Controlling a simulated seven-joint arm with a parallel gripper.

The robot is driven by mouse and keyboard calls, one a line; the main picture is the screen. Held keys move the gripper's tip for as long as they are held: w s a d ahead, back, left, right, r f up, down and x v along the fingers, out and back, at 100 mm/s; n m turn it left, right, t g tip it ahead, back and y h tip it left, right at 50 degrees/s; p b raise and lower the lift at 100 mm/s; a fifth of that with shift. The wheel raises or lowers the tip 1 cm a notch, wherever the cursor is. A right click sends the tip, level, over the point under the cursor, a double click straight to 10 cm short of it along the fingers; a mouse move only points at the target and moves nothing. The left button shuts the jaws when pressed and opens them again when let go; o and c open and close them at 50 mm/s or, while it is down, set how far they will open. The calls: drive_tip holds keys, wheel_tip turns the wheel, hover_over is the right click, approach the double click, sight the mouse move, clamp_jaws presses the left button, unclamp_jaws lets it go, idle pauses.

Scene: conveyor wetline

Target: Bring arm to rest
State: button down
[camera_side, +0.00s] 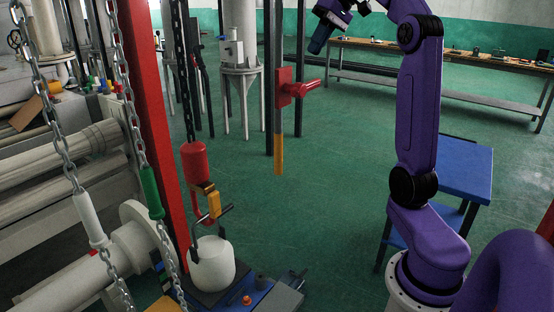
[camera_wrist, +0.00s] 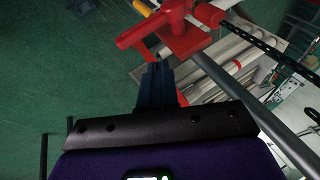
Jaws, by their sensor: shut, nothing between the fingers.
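My gripper (camera_wrist: 157,70) shows in the wrist view as dark blue fingers pressed together, with nothing between them. In the side view my purple arm stands upright at the right, and the dark blue end of my gripper (camera_side: 318,42) hangs tilted down to the left near the top edge. It is in the air, above and to the right of the red handle (camera_side: 296,90) on a grey post. In the wrist view the red handle (camera_wrist: 165,30) lies just beyond the fingertips, but the side view shows them apart.
A blue table (camera_side: 462,165) stands behind my arm. A long workbench (camera_side: 380,47) lines the back. Green floor in the middle is clear.

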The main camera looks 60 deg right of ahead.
drive_tip(key=s+a+f+n+g, duration=0.2)
drive_tip(key=a+f, duration=0.4)
drive_tip(key=a, duration=0.6)
drive_tip(key=s+a+f+n+g, duration=0.15)
drive_tip(key=a+f, duration=0.35)
drive_tip(key=a, duration=0.6)
drive_tip(key=s+a+f+n+h, duration=0.1)
drive_tip(key=s+a+f+n, duration=0.1)
drive_tip(key=s+f+n, duration=0.3)
drive_tip(key=s+a+f+n+h, duration=0.2)
drive_tip(key=s+f+n, duration=0.4)
drive_tip(key=s+f, duration=0.6)
drive_tip(key=s, duration=0.2)
drive_tip(key=shift+s+f+h, duration=0.2)
drive_tip(key=shift+s+h, duration=0.1)
drive_tip(key=shift+s, duration=0.05)
